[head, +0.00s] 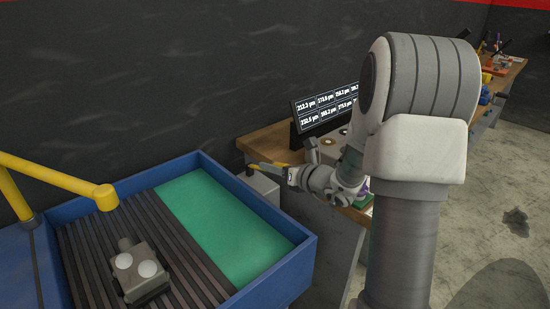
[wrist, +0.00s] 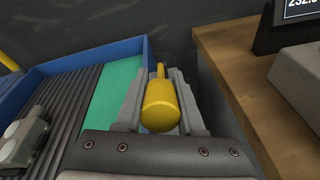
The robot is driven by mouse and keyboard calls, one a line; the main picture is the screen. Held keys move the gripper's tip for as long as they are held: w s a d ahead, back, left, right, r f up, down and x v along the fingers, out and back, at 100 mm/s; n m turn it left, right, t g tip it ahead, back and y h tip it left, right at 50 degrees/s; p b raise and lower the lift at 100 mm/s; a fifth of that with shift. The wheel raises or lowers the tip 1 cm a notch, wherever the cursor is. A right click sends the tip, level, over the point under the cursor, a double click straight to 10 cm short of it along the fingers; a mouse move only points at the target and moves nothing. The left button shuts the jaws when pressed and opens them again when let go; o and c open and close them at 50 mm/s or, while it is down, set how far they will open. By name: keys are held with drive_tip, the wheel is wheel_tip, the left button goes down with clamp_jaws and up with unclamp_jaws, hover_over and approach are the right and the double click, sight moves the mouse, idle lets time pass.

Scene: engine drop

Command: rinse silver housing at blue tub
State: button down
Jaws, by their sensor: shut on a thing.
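The silver housing (head: 140,272) sits on the dark slats inside the blue tub (head: 300,262), with two round pale faces upward. Part of it shows at the left of the wrist view (wrist: 22,140). My gripper (head: 266,165) is beyond the tub's right side, apart from the housing. It is shut on a yellow tool (wrist: 160,105), which has a thick rounded end and a narrower stem pointing away. The tool's far end is hard to make out.
Green liquid or a green floor (head: 222,220) fills the tub's right part. A yellow pipe (head: 60,178) reaches over the tub's left side. A wooden bench (head: 268,143) with a display (head: 325,108) stands right of the tub. A grey box (head: 263,187) is below my gripper.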

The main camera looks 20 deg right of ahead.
drive_tip(key=shift+w+a+r+g+h+p, duration=0.1)
drive_tip(key=shift+w+r+g+h+p, duration=0.3)
drive_tip(key=shift+p, duration=1.05)
drive_tip(key=shift+w+a+r+g+p, duration=0.15)
drive_tip(key=shift+r+g+p, duration=0.6)
drive_tip(key=shift+p, duration=0.65)
drive_tip(key=shift+w+a+r+g+h+p, duration=0.1)
drive_tip(key=shift+w+r+g+h+p, duration=0.2)
drive_tip(key=shift+r+p, duration=0.8)
drive_tip(key=w+g+p, duration=0.1)
drive_tip(key=p, duration=0.3)
drive_tip(key=shift+a+f+p, duration=0.1)
drive_tip(key=shift+a+p, duration=0.05)
drive_tip(key=shift+p, duration=0.2)
drive_tip(key=shift+g+h+p, duration=0.3)
drive_tip(key=shift+g+p, duration=0.05)
drive_tip(key=shift+p, duration=0.15)
drive_tip(key=shift+w+a, duration=0.1)
drive_tip(key=shift+w, duration=0.05)
drive_tip(key=c, duration=0.5)
unclamp_jaws()
drive_tip(key=p+v, duration=0.2)
drive_tip(key=v, duration=1.5)
